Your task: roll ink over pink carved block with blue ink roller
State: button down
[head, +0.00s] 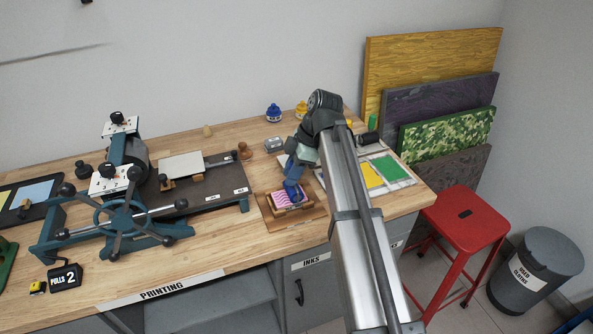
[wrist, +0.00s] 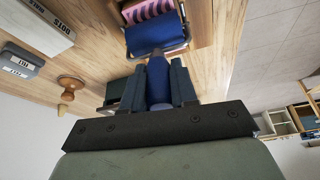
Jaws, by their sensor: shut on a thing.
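The pink carved block (head: 284,199) sits in a wooden holder (head: 268,221) near the front of the bench. It also shows at the top of the wrist view (wrist: 150,9), with dark and pink stripes. My gripper (wrist: 158,88) is shut on the handle of the blue ink roller (wrist: 156,38). I cannot tell for sure whether the drum touches the carved face. My gripper's fingers are partly hidden by my arm in the head view.
A press with a spoked wheel (head: 122,216) stands on the left. An ink slab with yellow and green patches (head: 388,168) lies right of the block, partly behind my arm. Ink bottles (head: 273,113) stand at the back. A red stool (head: 465,221) stands off the bench's right end.

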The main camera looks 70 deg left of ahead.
jog(key=shift+s, duration=2.9)
jog(key=shift+w, duration=4.55)
jog(key=s, duration=0.9)
jog(key=shift+s, duration=0.1)
notch_tip(320, 180, up, 7)
